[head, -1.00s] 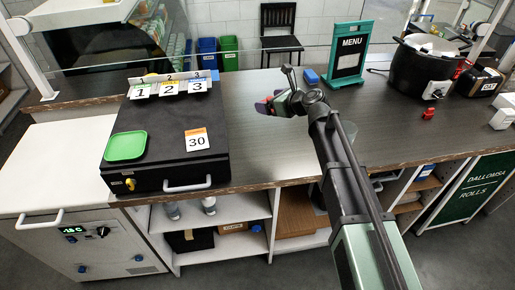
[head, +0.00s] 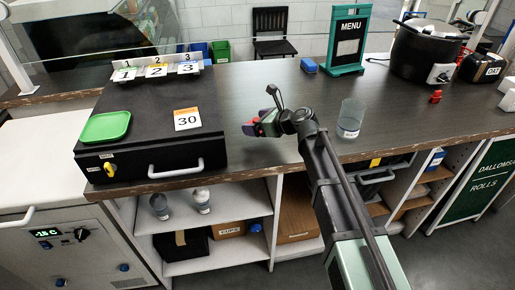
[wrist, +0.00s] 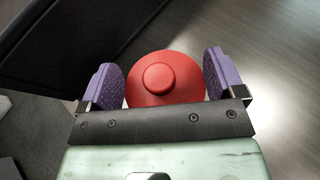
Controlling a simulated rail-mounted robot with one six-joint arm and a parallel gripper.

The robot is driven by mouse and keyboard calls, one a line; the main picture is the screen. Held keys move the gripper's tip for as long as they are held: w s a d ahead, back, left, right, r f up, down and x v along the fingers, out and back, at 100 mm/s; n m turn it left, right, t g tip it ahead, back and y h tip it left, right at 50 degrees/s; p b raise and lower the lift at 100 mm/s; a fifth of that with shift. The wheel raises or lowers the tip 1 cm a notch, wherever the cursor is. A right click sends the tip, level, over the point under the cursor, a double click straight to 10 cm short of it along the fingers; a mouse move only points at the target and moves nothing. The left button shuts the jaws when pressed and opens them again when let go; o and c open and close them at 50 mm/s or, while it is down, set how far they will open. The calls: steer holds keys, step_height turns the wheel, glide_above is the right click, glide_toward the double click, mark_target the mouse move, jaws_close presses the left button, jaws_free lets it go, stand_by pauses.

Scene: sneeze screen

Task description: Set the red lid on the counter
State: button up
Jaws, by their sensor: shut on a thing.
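The red lid (wrist: 163,78) is round with a raised knob on top. In the wrist view it sits between the two purple finger pads of my gripper (wrist: 163,82), which is shut on it. In the head view my gripper (head: 254,126) is over the dark counter (head: 292,88), just right of the black box, and only a bit of red shows at the fingers. I cannot tell from these views whether the lid touches the counter top.
A black box (head: 150,155) with a green tray (head: 106,127) and number cards stands left. A clear cup (head: 350,118) stands right of my arm. A menu sign (head: 348,40), blue block (head: 310,65), black pot (head: 425,55) and small red item (head: 436,96) are farther back.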

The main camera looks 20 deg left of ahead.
mark_target(257, 140)
step_height(257, 140, down, 5)
steer(key=b, duration=0.4)
steer(key=shift+r, duration=0.45)
steer(key=shift+f, duration=0.15)
steer(key=o, duration=0.7)
steer(key=shift+r, duration=0.25)
steer(key=p+v, duration=0.4)
steer(key=v, duration=0.7)
steer(key=shift+s+p, duration=0.15)
steer(key=shift+p, duration=0.25)
steer(key=shift+d+r, duration=0.1)
steer(key=shift+d, duration=0.4)
steer(key=s+d+f+n+g+h, duration=0.1)
steer(key=s+d+f+n+h, duration=0.2)
steer(key=d+n, duration=0.4)
steer(key=s+d+f+n+g+h, duration=0.1)
steer(key=s+d+f+n+h, duration=0.3)
steer(key=d, duration=0.9)
steer(key=s+d+f+n+g+h, duration=0.1)
steer(key=s+d+f+n+h, duration=0.2)
steer(key=s+d+n+h, duration=0.3)
steer(key=shift+s+d+f+n, duration=0.2)
steer(key=shift+s+d+n, duration=0.75)
steer(key=shift+d, duration=0.15)
steer(key=shift+s+d+f+n, duration=0.15)
steer(key=shift+s+d+n, duration=0.8)
steer(key=shift+d, duration=0.15)
